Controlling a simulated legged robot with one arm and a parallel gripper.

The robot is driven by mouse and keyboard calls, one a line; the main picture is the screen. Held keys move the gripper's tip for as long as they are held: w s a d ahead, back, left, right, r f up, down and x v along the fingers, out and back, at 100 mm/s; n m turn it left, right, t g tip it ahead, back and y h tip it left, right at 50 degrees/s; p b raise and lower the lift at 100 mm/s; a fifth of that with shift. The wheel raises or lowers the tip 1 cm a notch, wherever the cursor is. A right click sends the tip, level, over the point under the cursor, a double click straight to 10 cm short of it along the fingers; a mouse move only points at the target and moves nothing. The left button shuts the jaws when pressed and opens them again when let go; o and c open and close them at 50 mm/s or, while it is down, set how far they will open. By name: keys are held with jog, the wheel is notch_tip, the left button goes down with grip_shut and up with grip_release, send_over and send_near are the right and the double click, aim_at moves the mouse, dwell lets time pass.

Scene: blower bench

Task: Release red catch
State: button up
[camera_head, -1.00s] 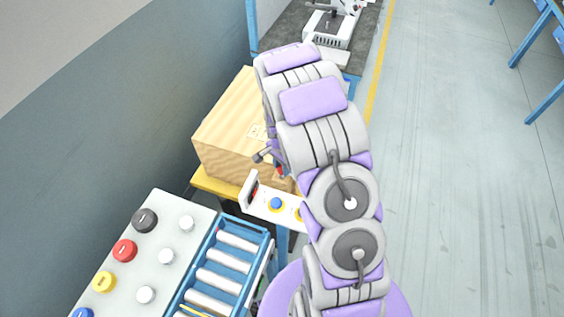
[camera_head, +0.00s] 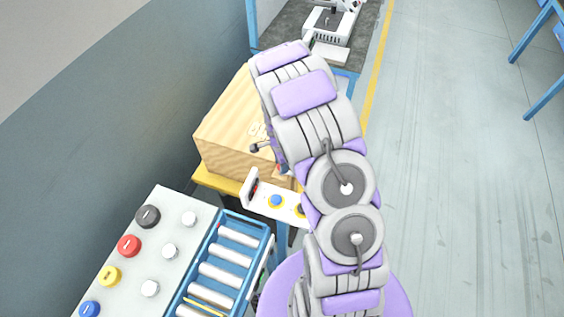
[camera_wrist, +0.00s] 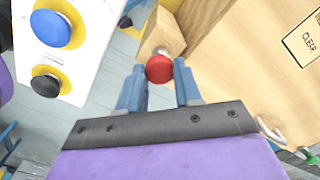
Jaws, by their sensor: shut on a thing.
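The red catch (camera_wrist: 160,69) is a round red knob at the end of a small wooden block (camera_wrist: 161,36) in the wrist view. My gripper (camera_wrist: 160,76) is shut on the red knob, with one blue-grey finger on each side of it. The wooden box (camera_head: 225,135) stands behind my arm in the head view, and its pale side with a "CLEAR" label (camera_wrist: 302,38) fills the right of the wrist view. In the head view my arm hides most of the gripper and the catch.
A white button panel with a blue button (camera_head: 276,201) stands in front of the box; a blue button (camera_wrist: 51,28) and a black one (camera_wrist: 46,86) lie left of my gripper. A roller rack (camera_head: 229,254) and a panel of coloured knobs (camera_head: 129,246) are at lower left.

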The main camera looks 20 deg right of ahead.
jog(key=shift+w, duration=0.1)
jog(key=o, duration=1)
jog(key=shift+a, duration=0.1)
jog(key=shift+o, duration=0.2)
notch_tip(320, 180, up, 17)
jog(key=shift+r+p, duration=0.15)
jog(key=shift+p, duration=0.3)
